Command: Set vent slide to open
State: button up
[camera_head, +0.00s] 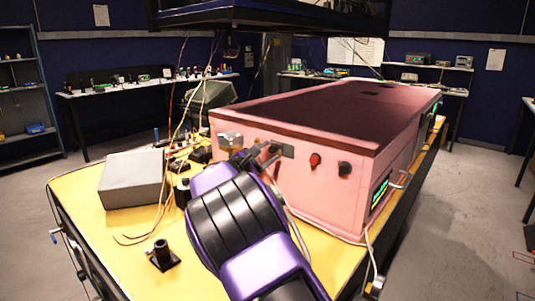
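The pink foam enclosure (310,190) with a dark top stands on a yellow table (110,235). On its near face is a small dark grey-green plate (287,151), which may be the vent slide; its setting is too small to read. My purple and black arm reaches up from the bottom of the picture. My gripper (267,151) is at the near face, just left of the plate and very close to it. I cannot tell whether it touches. The arm's wrist hides the lower part of the face there, and the fingers are too small to judge.
A red button (315,160) and a black knob (345,169) sit right of the plate. A metal fitting (230,141) is to its left. A grey box (132,179), loose cables and a black post (162,254) stand on the table's left side. A dark frame (270,15) hangs above.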

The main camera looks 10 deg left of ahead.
grip_shut()
dwell(1.2)
